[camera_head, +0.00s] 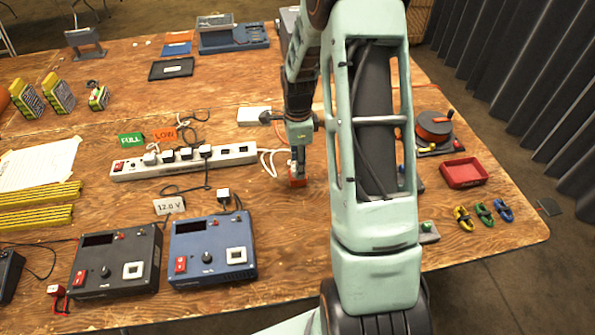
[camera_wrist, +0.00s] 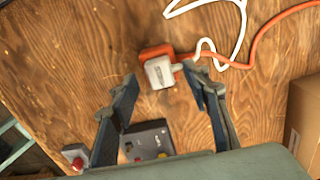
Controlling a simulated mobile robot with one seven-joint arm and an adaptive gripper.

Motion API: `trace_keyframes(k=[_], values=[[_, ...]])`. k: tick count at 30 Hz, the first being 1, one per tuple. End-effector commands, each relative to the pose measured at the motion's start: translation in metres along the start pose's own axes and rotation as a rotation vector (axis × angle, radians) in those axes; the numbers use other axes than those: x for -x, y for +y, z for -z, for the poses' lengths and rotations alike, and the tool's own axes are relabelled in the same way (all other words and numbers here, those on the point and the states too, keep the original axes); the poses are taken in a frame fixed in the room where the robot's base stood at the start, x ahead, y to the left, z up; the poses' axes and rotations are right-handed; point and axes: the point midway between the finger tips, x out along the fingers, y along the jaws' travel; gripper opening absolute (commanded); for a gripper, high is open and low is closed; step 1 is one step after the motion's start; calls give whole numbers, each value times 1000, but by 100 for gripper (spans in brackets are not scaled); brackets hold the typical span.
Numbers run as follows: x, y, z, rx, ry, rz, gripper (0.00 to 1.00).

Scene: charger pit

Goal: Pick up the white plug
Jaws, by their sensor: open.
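In the wrist view a white plug (camera_wrist: 160,74) sits against an orange connector (camera_wrist: 153,51). A white cord leaves the plug's right side and an orange cord runs from the connector. My gripper (camera_wrist: 159,73) is open, with its two fingertips on the left and right of the plug in that view. Whether they are level with it or above it I cannot tell. In the head view my gripper (camera_head: 298,168) points down over the table, close above the orange connector (camera_head: 297,182). The plug is not clearly visible there.
A power strip (camera_head: 185,163) with several plugs lies to the left. A blue box (camera_head: 212,250) and a black box (camera_head: 115,262) stand in front of it. A dark box with knobs (camera_wrist: 148,141) and a cardboard box (camera_wrist: 305,115) are near in the wrist view.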

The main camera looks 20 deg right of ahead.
Motion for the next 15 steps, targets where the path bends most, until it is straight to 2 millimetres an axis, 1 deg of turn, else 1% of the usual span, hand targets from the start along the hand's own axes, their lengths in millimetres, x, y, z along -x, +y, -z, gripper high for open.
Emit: trace_keyframes(k=[1,3,10,15], values=[[-6,1,0,0,-1,-3,44],[-9,0,-1,1,-1,-1,44],[-10,0,-1,1,-1,1,44],[-10,0,-1,1,-1,0,25]])
